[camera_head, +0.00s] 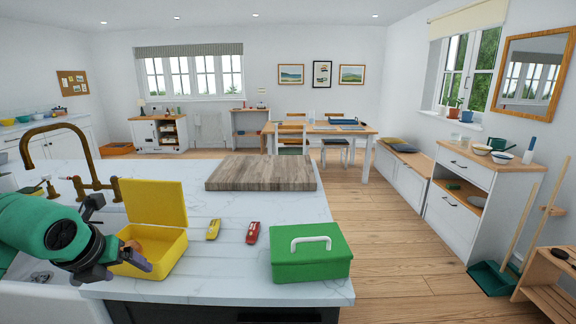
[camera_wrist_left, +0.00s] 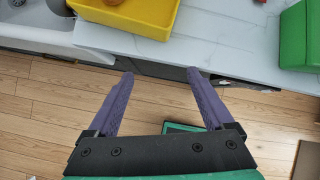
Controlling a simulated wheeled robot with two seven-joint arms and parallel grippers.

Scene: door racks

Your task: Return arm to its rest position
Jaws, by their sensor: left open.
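My left arm comes in from the left in the head view, with its left gripper (camera_head: 128,262) in front of the open yellow box (camera_head: 150,255) at the counter's front edge. In the left wrist view the two purple fingers of the left gripper (camera_wrist_left: 158,85) are spread apart with nothing between them, over the floor just off the counter edge. The yellow box also shows at the top of the left wrist view (camera_wrist_left: 150,22); an orange-brown item lies in it. My right gripper is in neither view.
A closed green box (camera_head: 311,262) with a white handle stands on the marble counter (camera_head: 215,284). A yellow toy car (camera_head: 213,229) and a red one (camera_head: 253,232) lie between the boxes. A wooden board (camera_head: 262,173) lies behind. A brass tap (camera_head: 85,165) rises at left.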

